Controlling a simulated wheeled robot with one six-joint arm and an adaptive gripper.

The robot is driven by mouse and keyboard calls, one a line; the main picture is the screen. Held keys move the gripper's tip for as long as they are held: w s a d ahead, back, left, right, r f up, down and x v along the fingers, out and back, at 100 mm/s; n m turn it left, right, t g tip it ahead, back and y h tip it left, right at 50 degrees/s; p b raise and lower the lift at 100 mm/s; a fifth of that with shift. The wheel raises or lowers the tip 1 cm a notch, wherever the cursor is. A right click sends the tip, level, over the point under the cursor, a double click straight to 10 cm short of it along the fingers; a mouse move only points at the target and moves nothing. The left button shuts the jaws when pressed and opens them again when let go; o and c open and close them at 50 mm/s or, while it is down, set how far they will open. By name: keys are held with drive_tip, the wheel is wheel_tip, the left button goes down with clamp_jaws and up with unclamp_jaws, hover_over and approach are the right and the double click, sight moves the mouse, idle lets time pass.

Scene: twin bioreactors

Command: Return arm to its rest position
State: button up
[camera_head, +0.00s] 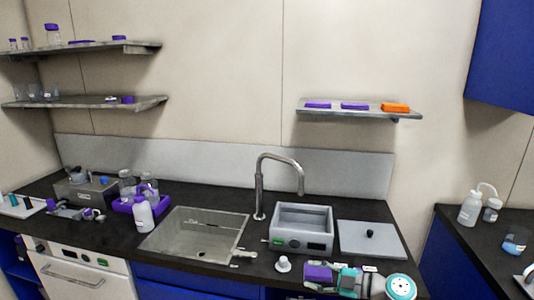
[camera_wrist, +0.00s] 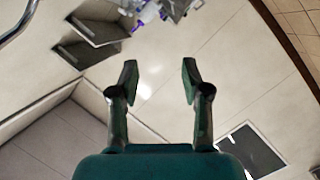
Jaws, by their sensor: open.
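My gripper (camera_wrist: 159,80) shows in the wrist view with its two dark green fingers apart and nothing between them. Pale wall or ceiling panels lie beyond the fingertips. Part of my arm, grey with a teal round cap, shows at the bottom right of the head view, over the front edge of the counter. I cannot make out the gripper's fingers in the head view.
The dark counter holds a sink (camera_head: 195,235), a tap (camera_head: 259,190), a grey bath (camera_head: 301,217), a flat lid (camera_head: 370,238) and a white bottle (camera_head: 143,214). A wall shelf (camera_head: 360,112) holds purple and orange items. Left shelves (camera_head: 85,103) hold glassware.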

drive_tip(key=s+a+f+m+t+h, duration=0.1)
drive_tip(key=s+f+m+t+h, duration=0.15)
drive_tip(key=s+f+m, duration=0.5)
drive_tip(key=s+f+m+t+h, duration=0.1)
drive_tip(key=s+f+m+h, duration=0.2)
drive_tip(key=f, duration=0.8)
drive_tip(key=s+d+f+m+h, duration=0.15)
drive_tip(key=s+f, duration=0.25)
drive_tip(key=s, duration=0.5)
drive_tip(key=s+d+f+m+h, duration=0.1)
drive_tip(key=s+f+m+h, duration=0.2)
drive_tip(key=s, duration=0.6)
drive_tip(key=s+d+r+m+t+h, duration=0.1)
drive_tip(key=s+r+m+h, duration=0.1)
drive_tip(key=s, duration=0.6)
drive_tip(key=s+d+r+m+t+h, duration=0.1)
drive_tip(key=s+d+r+m+h, duration=0.15)
drive_tip(key=s, duration=0.55)
drive_tip(key=s+r+m+t, duration=0.2)
drive_tip(key=s+r, duration=1)
drive_tip(key=r, duration=0.4)
drive_tip(key=shift+s+a, duration=0.15)
drive_tip(key=shift+s, duration=0.2)
